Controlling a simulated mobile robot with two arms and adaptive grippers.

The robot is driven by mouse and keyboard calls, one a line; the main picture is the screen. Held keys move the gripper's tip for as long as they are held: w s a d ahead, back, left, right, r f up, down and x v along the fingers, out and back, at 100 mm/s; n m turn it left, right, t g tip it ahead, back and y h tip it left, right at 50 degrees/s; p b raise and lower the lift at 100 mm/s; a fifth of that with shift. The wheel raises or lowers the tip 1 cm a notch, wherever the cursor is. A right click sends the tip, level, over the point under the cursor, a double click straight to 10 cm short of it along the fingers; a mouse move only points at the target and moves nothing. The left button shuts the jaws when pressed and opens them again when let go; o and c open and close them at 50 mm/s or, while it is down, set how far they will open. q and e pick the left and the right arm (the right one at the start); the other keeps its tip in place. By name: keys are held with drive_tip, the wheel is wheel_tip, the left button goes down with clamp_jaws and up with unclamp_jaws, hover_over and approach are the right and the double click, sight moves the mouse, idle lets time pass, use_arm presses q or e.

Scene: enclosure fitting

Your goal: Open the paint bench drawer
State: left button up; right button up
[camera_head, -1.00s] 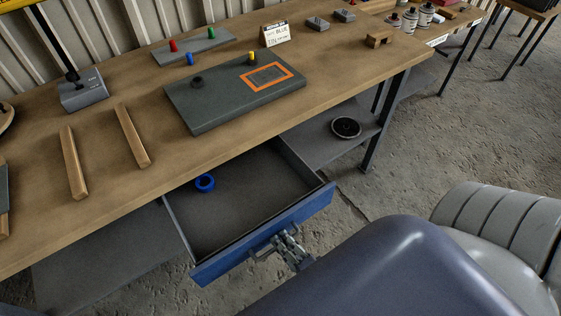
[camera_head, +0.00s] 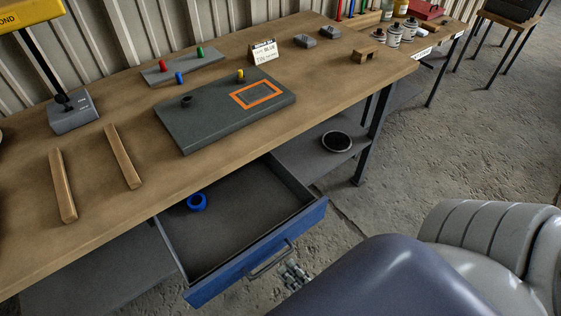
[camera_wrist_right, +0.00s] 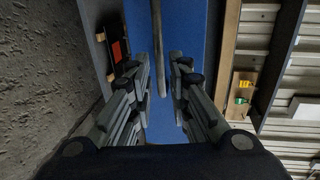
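The paint bench drawer (camera_head: 225,238) stands pulled out from under the wooden bench, with its inside showing. Its blue front (camera_head: 222,283) carries a metal bar handle (camera_head: 272,260). A blue ring (camera_head: 197,202) lies inside, toward the back left. My right gripper (camera_head: 293,274) is just in front of the handle, apart from it in the head view and partly hidden by my arm. In the right wrist view its fingers (camera_wrist_right: 158,78) are spread, with the handle bar (camera_wrist_right: 159,45) showing between and beyond them. My left gripper is not in view.
The bench top (camera_head: 95,225) holds a dark plate (camera_head: 210,122) with an orange outline, two wooden strips, pegs and a small sign (camera_head: 264,52). A shelf (camera_head: 305,156) with a dark round part is right of the drawer. Concrete floor lies open at right.

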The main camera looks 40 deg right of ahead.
drive_tip(key=v, duration=0.5)
drive_tip(key=shift+s+r, duration=0.15)
drive_tip(key=shift+s, duration=0.25)
